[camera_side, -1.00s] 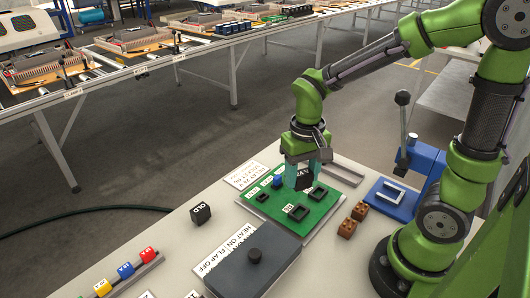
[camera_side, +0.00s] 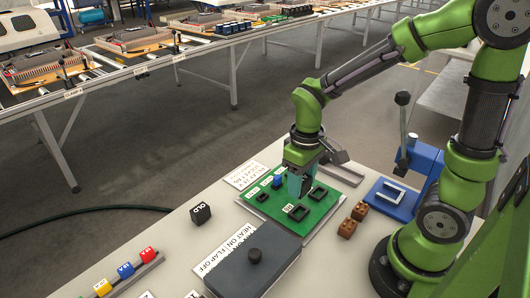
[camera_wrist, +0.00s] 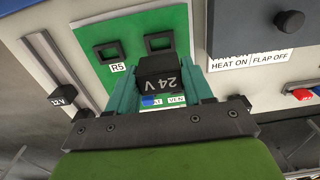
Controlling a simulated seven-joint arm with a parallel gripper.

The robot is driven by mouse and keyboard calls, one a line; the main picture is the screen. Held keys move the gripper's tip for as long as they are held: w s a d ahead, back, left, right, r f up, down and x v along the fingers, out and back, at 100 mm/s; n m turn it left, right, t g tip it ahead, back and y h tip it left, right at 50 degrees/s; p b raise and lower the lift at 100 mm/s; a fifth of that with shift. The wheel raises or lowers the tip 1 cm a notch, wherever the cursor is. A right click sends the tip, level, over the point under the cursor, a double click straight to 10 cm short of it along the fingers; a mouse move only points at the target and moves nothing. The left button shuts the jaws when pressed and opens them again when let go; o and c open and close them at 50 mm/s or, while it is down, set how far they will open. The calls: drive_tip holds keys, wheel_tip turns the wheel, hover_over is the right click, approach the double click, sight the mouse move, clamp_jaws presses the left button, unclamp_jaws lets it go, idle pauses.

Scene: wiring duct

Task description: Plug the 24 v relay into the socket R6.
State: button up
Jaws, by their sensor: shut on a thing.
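My gripper (camera_side: 300,190) is shut on the black 24 V relay (camera_wrist: 166,76), which is held between its teal fingers with the white 24 V marking facing the wrist camera. In the side view my gripper is low over the green board (camera_side: 275,210), and the fingers hide the relay. Two square black sockets show in the wrist view: one (camera_wrist: 110,50) has an R5 label beside it, and the other (camera_wrist: 159,43) stands just beyond the relay with its label hidden. I cannot read an R6 label. Whether the relay touches a socket cannot be told.
A blue block (camera_side: 277,181) sits on the board. A 12 V block (camera_wrist: 62,100) stands off the board's left edge in the wrist view. An OLD cube (camera_side: 201,212), a grey box (camera_side: 255,268), brown blocks (camera_side: 347,228) and a blue lever press (camera_side: 425,165) surround it.

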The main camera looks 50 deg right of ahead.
drive_tip(key=shift+f, duration=2.2)
drive_tip(key=shift+f, duration=1)
drive_tip(key=o, duration=1.1)
drive_tip(key=shift+o, duration=0.2)
wheel_tip(320, 180, up, 17)
drive_tip(key=shift+f, duration=0.1)
